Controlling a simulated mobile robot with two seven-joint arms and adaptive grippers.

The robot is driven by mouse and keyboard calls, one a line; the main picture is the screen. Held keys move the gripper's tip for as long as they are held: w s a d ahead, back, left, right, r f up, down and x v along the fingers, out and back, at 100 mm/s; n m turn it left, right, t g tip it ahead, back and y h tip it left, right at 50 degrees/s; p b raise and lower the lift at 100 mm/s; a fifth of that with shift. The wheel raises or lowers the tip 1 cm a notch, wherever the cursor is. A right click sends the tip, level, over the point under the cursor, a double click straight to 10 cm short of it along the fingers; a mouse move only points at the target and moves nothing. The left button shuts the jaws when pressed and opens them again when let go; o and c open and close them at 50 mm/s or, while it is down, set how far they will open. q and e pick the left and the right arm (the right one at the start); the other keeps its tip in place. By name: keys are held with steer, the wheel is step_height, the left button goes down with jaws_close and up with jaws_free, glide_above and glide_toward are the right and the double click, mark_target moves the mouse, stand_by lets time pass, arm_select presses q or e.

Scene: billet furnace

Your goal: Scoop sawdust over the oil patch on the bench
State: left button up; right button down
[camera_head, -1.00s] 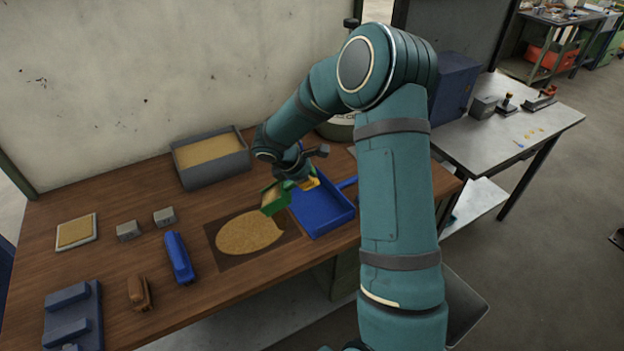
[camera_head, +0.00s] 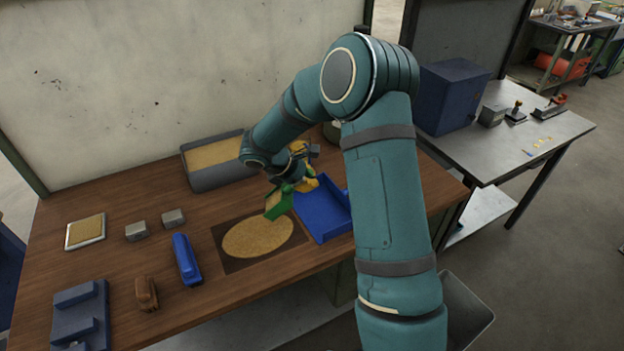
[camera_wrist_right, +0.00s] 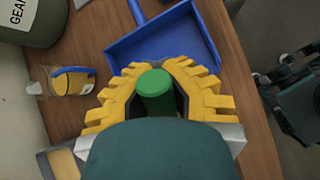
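My right gripper (camera_head: 302,182) is shut on the handle of a green scoop (camera_head: 280,204). In the right wrist view its yellow fingers (camera_wrist_right: 157,100) close around the green handle (camera_wrist_right: 155,88). The scoop is tilted above the bench, at the upper right edge of the sawdust. An oval layer of tan sawdust (camera_head: 258,236) lies on a dark rectangular area (camera_head: 232,262) of the bench; no oil shows through it. A grey bin (camera_head: 220,176) of sawdust stands at the back, partly behind my right arm. My left gripper is not in view.
A blue dustpan (camera_head: 322,212) lies right of the sawdust. Left are a blue brush-like tool (camera_head: 186,258), a brown one (camera_head: 146,294), two grey blocks (camera_head: 136,231), a framed tan pad (camera_head: 86,232) and a blue-grey fixture (camera_head: 80,310). A drum (camera_wrist_right: 32,22) stands behind.

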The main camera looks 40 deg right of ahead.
mark_target(292, 186)
steer(key=shift+w+a, duration=0.25)
steer(key=shift+a, duration=0.85)
steer(key=shift+a, duration=0.2)
steer(key=shift+w+a, duration=0.2)
steer(key=shift+a, duration=0.4)
steer(key=shift+w+a, duration=0.15)
steer(key=shift+a, duration=0.4)
steer(key=shift+a, duration=0.2)
steer(key=shift+w+a, duration=0.15)
steer(key=shift+a, duration=0.4)
steer(key=shift+w+a, duration=0.15)
steer(key=shift+a, duration=0.4)
steer(key=shift+a, duration=0.1)
steer(key=shift+w+a, duration=0.15)
steer(key=shift+a, duration=0.45)
steer(key=shift+w+a, duration=0.15)
steer(key=shift+a, duration=0.45)
